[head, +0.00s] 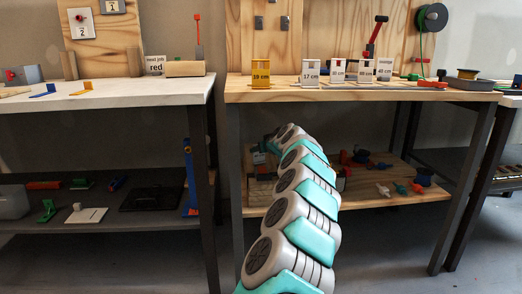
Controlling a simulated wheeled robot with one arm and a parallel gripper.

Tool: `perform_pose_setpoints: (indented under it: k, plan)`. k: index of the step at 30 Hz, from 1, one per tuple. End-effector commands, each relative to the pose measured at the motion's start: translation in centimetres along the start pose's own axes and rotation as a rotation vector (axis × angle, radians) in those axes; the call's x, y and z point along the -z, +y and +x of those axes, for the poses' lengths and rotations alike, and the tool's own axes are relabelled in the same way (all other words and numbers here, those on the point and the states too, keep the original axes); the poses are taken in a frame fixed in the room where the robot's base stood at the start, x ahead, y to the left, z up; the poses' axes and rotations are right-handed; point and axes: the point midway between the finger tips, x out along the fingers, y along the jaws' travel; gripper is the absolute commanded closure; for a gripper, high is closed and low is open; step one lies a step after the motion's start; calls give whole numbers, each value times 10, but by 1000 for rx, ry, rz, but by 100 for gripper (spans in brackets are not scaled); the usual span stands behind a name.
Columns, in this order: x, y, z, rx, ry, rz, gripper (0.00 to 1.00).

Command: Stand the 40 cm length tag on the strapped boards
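A row of small standing length tags is on the right bench top. A yellow tag (261,74) is at the left, then a white tag reading 17 cm (310,72), then two white tags (337,70) (364,71) with small print. The rightmost white tag (384,70) has two lines of print, seemingly ending in 40 or 45 cm. My arm reaches away below the bench top, toward the lower shelf. My gripper lies at its far end, mostly hidden and too small to read. A small pale tag-like piece (259,158) shows there, above a dark bundle (264,174), perhaps the strapped boards.
The right bench top (290,95) is close above my arm's far end. Its lower shelf (375,196) holds several small coloured parts. Dark bench legs (236,190) stand left and right. The left bench (130,96) holds a "next job red" sign (155,65).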

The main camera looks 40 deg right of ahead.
Motion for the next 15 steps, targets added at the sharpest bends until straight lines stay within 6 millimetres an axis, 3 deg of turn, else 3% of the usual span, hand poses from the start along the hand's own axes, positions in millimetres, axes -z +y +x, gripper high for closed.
perform_pose_setpoints:
  k: [15]
  plan:
    - [-4,0,2,1,-1,0,83]
